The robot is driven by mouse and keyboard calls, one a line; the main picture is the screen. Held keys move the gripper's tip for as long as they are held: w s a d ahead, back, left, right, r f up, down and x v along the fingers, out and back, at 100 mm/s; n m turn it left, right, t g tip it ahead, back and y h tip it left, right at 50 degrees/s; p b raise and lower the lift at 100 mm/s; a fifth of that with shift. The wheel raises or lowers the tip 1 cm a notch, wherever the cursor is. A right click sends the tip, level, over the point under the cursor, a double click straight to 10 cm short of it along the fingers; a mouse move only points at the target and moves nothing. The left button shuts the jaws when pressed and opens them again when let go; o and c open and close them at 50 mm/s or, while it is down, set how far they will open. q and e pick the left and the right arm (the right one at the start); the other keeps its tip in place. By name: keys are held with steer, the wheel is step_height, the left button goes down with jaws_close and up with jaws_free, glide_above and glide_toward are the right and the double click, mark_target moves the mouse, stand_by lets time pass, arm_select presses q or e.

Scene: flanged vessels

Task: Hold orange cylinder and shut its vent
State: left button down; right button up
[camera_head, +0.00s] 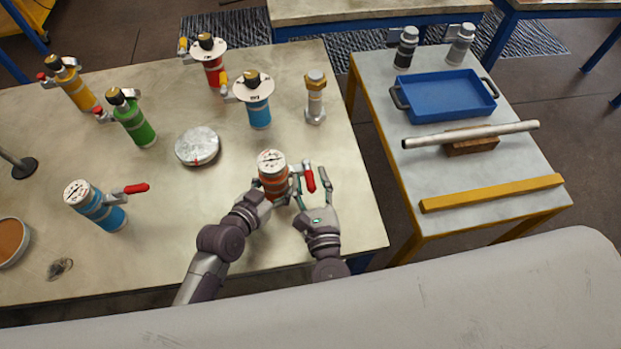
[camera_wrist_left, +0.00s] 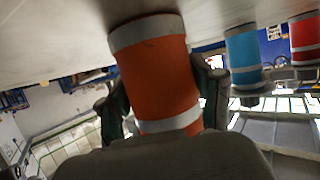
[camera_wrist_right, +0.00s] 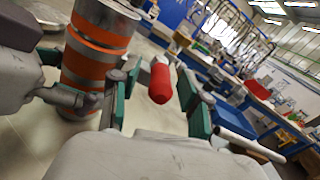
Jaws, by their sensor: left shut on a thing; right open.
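The orange cylinder (camera_head: 272,176) stands on the near right part of the large table, with a pale gauge-like top. It also shows in the left wrist view (camera_wrist_left: 160,75) and the right wrist view (camera_wrist_right: 93,52). My left gripper (camera_head: 272,196) is shut around its body; the fingers are mostly hidden in the head view. The vent's red lever (camera_head: 310,178) is on the cylinder's right side and points toward me. My right gripper (camera_head: 312,188) is open, with its fingers on either side of the red lever. In the right wrist view the lever (camera_wrist_right: 160,80) shows between the fingers, apparently untouched.
A blue cylinder with a red handle (camera_head: 105,212) stands at left. Green (camera_head: 136,125), yellow (camera_head: 78,90), red (camera_head: 213,68) and another blue vessel (camera_head: 257,105) stand farther back. A side table (camera_head: 400,185) is at right.

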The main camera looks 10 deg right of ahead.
mark_target(309, 164)
steer(key=shift+w, duration=0.1)
jaws_close()
steer(key=shift+d+y, duration=0.1)
steer(key=shift+y, duration=0.2)
steer(key=n+g+y, duration=0.1)
steer(key=n+y, duration=0.1)
steer(key=y, duration=0.1)
steer(key=d+n+y, duration=0.1)
steer(key=n+y, duration=0.1)
steer(key=w+d+n+g+y, duration=0.1)
steer(key=n+y, duration=0.1)
steer(key=y, duration=0.1)
steer(key=shift+d+r+g+y, duration=0.1)
steer(key=shift+d+g+y, duration=0.05)
steer(key=shift+g+y, duration=0.15)
steer(key=n+g+y, duration=0.3)
steer(key=y, duration=0.1)
steer(key=shift+w+d, duration=0.4)
steer(key=shift+w+d+n+g+y, duration=0.1)
steer(key=shift+w+n+g+y, duration=0.05)
steer(key=shift+n+g+y, duration=0.5)
steer(key=shift+w+n+g+y, duration=0.1)
steer(key=shift+n+g+y, duration=0.35)
steer(key=shift+n+g, duration=0.25)
steer(key=shift+d+n+g, duration=0.1)
steer(key=shift+n+g, duration=0.15)
steer(key=shift+g, duration=0.2)
